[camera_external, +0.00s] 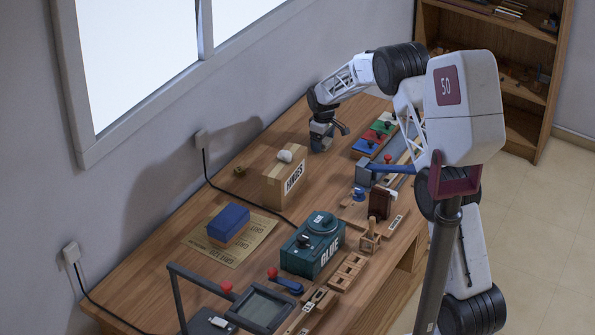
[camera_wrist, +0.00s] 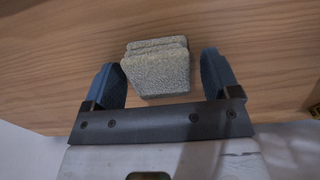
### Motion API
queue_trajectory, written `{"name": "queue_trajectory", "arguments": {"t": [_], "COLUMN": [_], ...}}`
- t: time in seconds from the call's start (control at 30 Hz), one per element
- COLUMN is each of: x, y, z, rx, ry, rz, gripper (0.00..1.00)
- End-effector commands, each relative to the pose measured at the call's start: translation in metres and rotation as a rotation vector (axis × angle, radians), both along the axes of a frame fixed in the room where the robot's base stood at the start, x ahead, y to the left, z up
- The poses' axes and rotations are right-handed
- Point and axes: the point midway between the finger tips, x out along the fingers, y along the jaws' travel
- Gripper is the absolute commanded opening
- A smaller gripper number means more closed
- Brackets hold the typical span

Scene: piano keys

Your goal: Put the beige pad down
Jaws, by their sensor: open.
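My gripper (camera_external: 322,137) is low over the far part of the wooden workbench, beyond the cardboard box. In the wrist view my gripper (camera_wrist: 160,62) is open, with one dark blue finger on each side of the beige pad (camera_wrist: 158,72). The pad is a rough, layered block. A narrow gap shows between it and the right finger; the left finger is very close to its edge, and I cannot tell if they touch. The pad appears to rest on the wood. In the external view the gripper largely hides it.
A cardboard HINGES box (camera_external: 286,178) with a white lump on top stands nearby. Red, green and blue panels (camera_external: 375,134) lie to the right of the gripper. A blue block (camera_external: 228,222) sits on paper sheets, beside a teal GLUE tin (camera_external: 313,246).

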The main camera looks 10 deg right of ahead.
Motion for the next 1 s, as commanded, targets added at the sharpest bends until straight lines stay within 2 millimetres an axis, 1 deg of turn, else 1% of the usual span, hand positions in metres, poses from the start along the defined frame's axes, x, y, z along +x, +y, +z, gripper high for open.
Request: {"name": "queue_trajectory", "arguments": {"t": [0.17, 0.27, 0.47, 0.8, 0.9, 1.0], "x": [0.0, 0.0, 0.001, 0.0, 0.0, 0.0], "y": [0.0, 0.0, 0.0, 0.0, 0.0, 0.0], "z": [0.007, 0.014, 0.041, 0.094, 0.107, 0.115], "rx": [0.0, 0.001, 0.0, 0.001, 0.0, 0.0], "ry": [-0.001, -0.002, -0.003, -0.002, -0.001, -0.001], "rz": [0.0, 0.0, 0.0, 0.0, 0.0, 0.0], "gripper": [0.82, 0.82, 0.82, 0.82, 0.82, 0.82]}}
